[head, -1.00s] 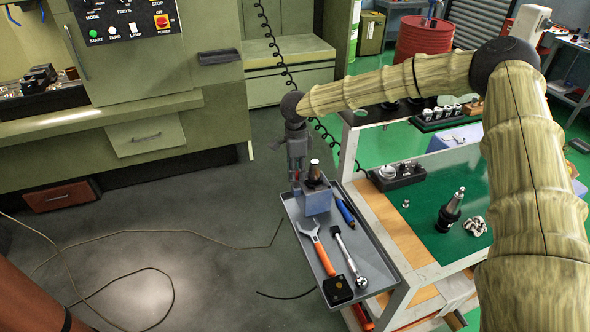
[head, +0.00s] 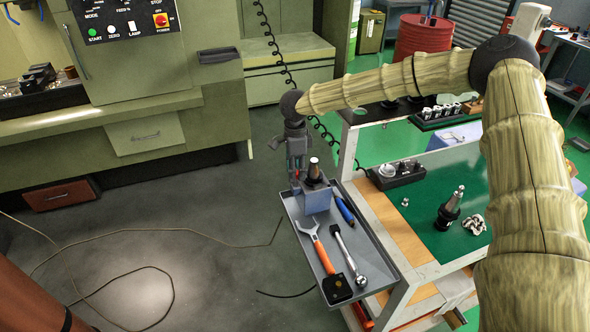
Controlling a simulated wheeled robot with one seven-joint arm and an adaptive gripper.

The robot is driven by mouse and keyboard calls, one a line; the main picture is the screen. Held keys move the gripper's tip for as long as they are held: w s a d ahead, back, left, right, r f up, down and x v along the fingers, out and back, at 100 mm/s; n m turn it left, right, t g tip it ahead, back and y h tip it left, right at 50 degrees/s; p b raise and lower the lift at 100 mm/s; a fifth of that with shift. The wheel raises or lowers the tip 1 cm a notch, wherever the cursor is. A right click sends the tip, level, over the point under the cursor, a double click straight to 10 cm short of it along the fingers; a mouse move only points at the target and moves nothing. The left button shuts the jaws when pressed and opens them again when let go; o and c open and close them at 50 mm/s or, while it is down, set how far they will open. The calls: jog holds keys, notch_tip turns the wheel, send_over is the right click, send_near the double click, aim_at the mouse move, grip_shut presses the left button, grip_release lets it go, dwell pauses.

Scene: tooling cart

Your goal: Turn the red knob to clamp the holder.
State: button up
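A blue-grey clamping block (head: 317,201) stands at the back end of the grey tray on the cart's left side. A dark tool holder with a pale tip (head: 314,171) stands upright in it. My gripper (head: 296,180) points down at the block's left side, close to it. A small bit of red, apparently the red knob (head: 296,174), shows at the fingers. The fingers are too small and partly overlapped to tell whether they are open or shut, or whether they touch the knob.
The tray (head: 369,246) also holds an orange-handled wrench (head: 321,253), a ratchet (head: 349,256), a blue-handled tool (head: 344,211) and a black square item (head: 337,289). Floor left of the tray is open, with cables.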

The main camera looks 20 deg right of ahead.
notch_tip(320, 180, up, 12)
jog(key=shift+w, duration=0.3)
jog(key=shift+d, duration=0.1)
dwell(0.4)
